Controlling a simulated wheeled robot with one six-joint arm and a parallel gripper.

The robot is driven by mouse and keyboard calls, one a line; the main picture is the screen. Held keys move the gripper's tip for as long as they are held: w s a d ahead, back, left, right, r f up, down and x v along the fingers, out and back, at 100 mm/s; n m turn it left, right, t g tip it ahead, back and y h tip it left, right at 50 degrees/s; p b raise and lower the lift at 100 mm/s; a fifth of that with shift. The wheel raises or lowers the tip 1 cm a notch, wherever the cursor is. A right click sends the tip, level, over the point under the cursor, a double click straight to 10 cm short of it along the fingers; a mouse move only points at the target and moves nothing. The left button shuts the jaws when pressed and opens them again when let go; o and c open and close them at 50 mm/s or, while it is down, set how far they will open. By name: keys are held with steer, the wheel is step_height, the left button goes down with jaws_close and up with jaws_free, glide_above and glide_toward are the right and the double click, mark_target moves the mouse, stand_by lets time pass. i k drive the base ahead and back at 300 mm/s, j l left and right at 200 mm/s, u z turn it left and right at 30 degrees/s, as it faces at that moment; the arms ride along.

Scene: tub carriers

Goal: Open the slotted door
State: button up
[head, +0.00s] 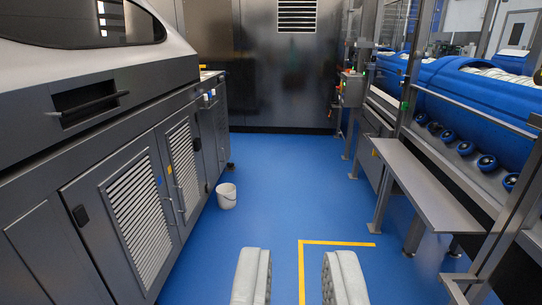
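Two grey slotted doors sit side by side, both closed, in the long machine on the left. The nearer slotted door (138,222) has a large white-slatted vent, and the farther slotted door (185,160) has a similar one. Slim upright bar handles (171,211) stand near the seam between them. My gripper (298,268) is open and empty at the bottom of the view, over the floor, well to the right of both doors and touching neither.
A white bucket (227,196) stands on the blue floor near the farther door. A metal bench (428,185) and a blue tub machine (470,95) line the right side. A dark cabinet (290,75) closes the far end.

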mark_target(219, 111)
steer(key=i, duration=1.5)
steer(key=i+l, duration=0.1)
steer(key=i, duration=1.4)
steer(key=i+u, duration=0.1)
steer(key=i, duration=1.4)
